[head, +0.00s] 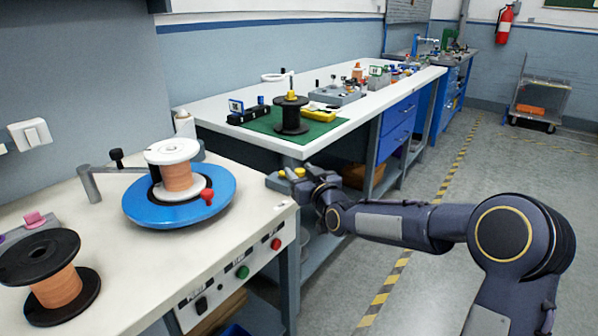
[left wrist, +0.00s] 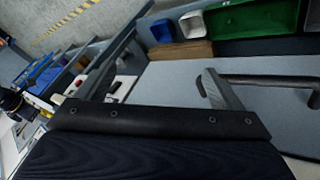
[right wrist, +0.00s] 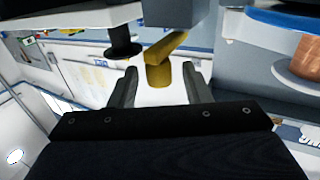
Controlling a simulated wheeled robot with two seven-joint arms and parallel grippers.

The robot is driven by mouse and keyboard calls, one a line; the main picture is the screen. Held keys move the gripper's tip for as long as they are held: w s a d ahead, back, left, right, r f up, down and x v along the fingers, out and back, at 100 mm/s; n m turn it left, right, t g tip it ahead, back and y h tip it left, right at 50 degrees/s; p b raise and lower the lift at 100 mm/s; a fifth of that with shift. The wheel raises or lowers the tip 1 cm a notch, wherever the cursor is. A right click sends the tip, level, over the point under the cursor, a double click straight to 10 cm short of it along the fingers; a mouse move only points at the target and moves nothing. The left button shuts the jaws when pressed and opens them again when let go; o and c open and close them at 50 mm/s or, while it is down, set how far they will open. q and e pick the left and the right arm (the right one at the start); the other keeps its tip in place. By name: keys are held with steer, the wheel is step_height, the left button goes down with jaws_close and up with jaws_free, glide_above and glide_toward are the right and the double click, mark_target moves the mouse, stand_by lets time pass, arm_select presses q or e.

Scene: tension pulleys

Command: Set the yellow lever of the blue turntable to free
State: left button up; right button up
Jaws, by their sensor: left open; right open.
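The blue turntable (head: 163,213) sits on the near bench and carries a white spool (head: 172,150) wound with copper wire. The yellow lever (head: 299,172) is at the bench's right corner, partly hidden by my right gripper (head: 318,183). In the right wrist view the lever (right wrist: 158,76) is a yellow post with a slanted arm. My right gripper (right wrist: 160,92) is open there, its fingers on either side of the post's lower end; I cannot tell whether they touch it. The left wrist view shows my left gripper (left wrist: 163,80) open and empty.
A red knob (head: 207,195) is at the turntable's edge. A black spool (head: 40,258) with copper wire stands front left. A black bar (left wrist: 270,80) is beside the left fingers. A far bench (head: 330,142) holds a green mat (head: 265,125).

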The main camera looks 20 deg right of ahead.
steer(key=shift+w+a, duration=0.1)
steer(key=shift+w, duration=0.35)
steer(key=shift+c, duration=0.4)
jaws_close()
